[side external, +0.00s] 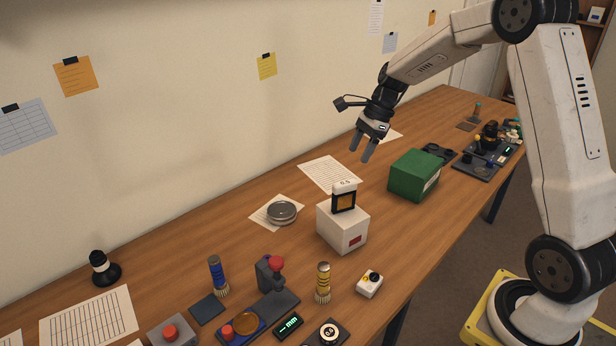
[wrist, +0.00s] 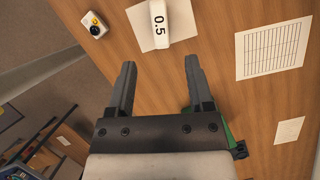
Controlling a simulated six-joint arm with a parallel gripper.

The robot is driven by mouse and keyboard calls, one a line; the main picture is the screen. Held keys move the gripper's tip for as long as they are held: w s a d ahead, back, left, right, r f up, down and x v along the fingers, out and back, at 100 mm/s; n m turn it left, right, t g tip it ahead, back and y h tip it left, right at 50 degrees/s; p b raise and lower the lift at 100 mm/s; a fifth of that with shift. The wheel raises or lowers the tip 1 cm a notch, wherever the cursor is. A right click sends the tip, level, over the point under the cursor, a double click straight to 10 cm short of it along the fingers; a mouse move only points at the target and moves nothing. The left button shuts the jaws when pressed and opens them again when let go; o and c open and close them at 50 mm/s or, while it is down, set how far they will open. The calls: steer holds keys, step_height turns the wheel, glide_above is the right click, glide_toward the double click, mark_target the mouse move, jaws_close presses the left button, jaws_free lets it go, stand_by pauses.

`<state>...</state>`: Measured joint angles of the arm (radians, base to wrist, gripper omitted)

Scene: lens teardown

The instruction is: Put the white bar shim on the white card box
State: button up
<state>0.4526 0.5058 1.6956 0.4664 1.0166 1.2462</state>
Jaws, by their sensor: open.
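The white card box (side external: 336,235) stands on the table near the middle in the side view, with a small red mark on its front. It also shows at the top of the wrist view (wrist: 182,22). The white bar shim (side external: 344,187), marked 0.5, is above the box top, with a black block with an amber face directly under it in the side view. In the wrist view the shim (wrist: 158,20) lies over the box's outline. My gripper (side external: 361,155) is open and empty, above and behind the box; its fingers (wrist: 159,63) point toward the shim, apart from it.
A green box (side external: 413,175) stands to the right of the white box. A grey round lens part (side external: 282,211) lies on paper to the left.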

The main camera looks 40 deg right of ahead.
steer(key=shift+v, duration=1.15)
steer(key=s+a+f+n+h, duration=0.2)
steer(key=s+a+n, duration=0.5)
steer(key=n, duration=0.4)
steer(key=s+a+f+n+t+h, duration=0.1)
steer(key=s+a+f+n+h, duration=0.1)
steer(key=s+a+f+n, duration=0.3)
steer(key=s+a+n, duration=0.3)
steer(key=s+n, duration=0.1)
steer(key=n, duration=0.2)
steer(key=shift+s, duration=0.35)
